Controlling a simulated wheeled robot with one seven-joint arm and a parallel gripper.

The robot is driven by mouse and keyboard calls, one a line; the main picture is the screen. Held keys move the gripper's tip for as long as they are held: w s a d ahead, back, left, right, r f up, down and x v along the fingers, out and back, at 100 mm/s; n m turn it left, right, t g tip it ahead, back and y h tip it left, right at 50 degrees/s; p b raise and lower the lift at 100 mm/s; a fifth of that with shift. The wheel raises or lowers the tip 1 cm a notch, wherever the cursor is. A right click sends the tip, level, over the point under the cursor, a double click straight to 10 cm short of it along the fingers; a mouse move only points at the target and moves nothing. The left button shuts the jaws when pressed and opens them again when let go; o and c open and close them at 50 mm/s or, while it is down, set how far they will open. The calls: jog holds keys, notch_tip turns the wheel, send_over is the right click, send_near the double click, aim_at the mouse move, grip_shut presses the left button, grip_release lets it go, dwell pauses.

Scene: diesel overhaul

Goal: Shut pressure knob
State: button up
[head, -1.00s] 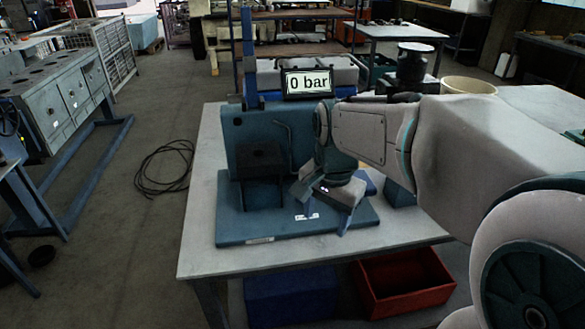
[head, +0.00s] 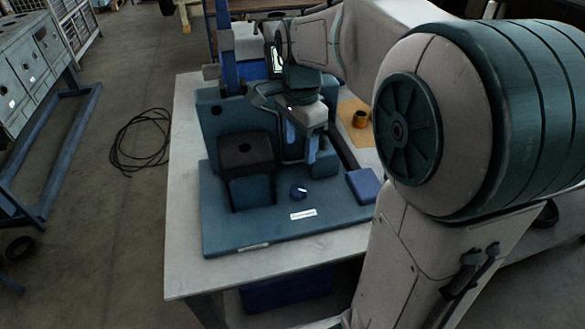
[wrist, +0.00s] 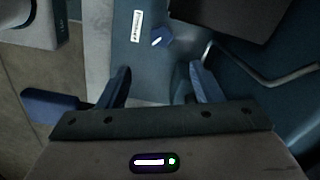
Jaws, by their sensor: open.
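The pressure knob (head: 298,191), small and dark blue with a white mark, sits on the teal base plate (head: 250,232) just behind a white label (head: 303,213). In the wrist view the knob (wrist: 161,38) shows beyond the fingertips, with its white mark slanted and the label (wrist: 136,26) beside it. My gripper (head: 300,150) is above and behind the knob in the head view, fingers pointing down. In the wrist view my gripper (wrist: 160,82) is open and empty, its fingers apart from the knob. The pressure display (head: 277,60) is mostly hidden by my arm.
A black-topped block (head: 246,152) stands left of the knob, and a blue block (head: 363,186) lies to its right. A bent pipe runs by the upright panel (head: 209,118). An orange mat with a small cup (head: 360,119) lies at the right. The table's left strip is bare.

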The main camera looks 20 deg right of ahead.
aim_at(298, 189)
notch_tip(298, 189, down, 14)
jog(key=shift+r, duration=0.15)
dwell(0.4)
jog(key=shift+w, duration=0.1)
jog(key=c, duration=1)
